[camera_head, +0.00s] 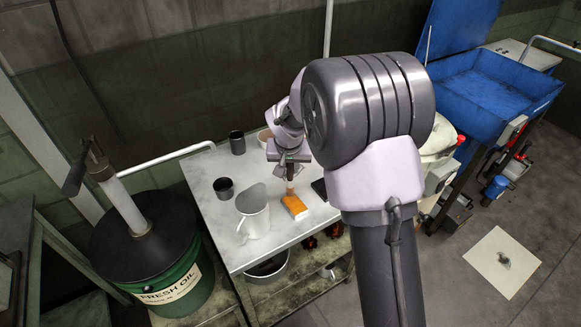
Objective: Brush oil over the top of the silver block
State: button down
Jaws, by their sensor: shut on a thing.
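My gripper (290,165) is over the light table, pointing down. It is shut on a slim, pinkish-brown upright thing, which looks like the brush (291,186). The brush's lower end is at or just above a small block (295,206) on the table. The block's top looks orange, and a paler edge shows along its near side. I cannot tell whether the brush touches it. No plainly silver block shows; the orange-topped one may be it. My arm hides the table's right part.
On the table (285,236) stand a pale jug (253,211), a dark cup (224,188), a dark canister (237,142) and a pale bowl (264,138). A green "FRESH OIL" drum (180,293) with a pump stands left. A blue bin (490,85) is at the back right.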

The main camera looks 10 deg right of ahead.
notch_tip(320, 180, up, 8)
jog(key=p, duration=0.5)
jog(key=shift+w, duration=0.2)
jog(key=shift+f, duration=0.1)
dwell(0.5)
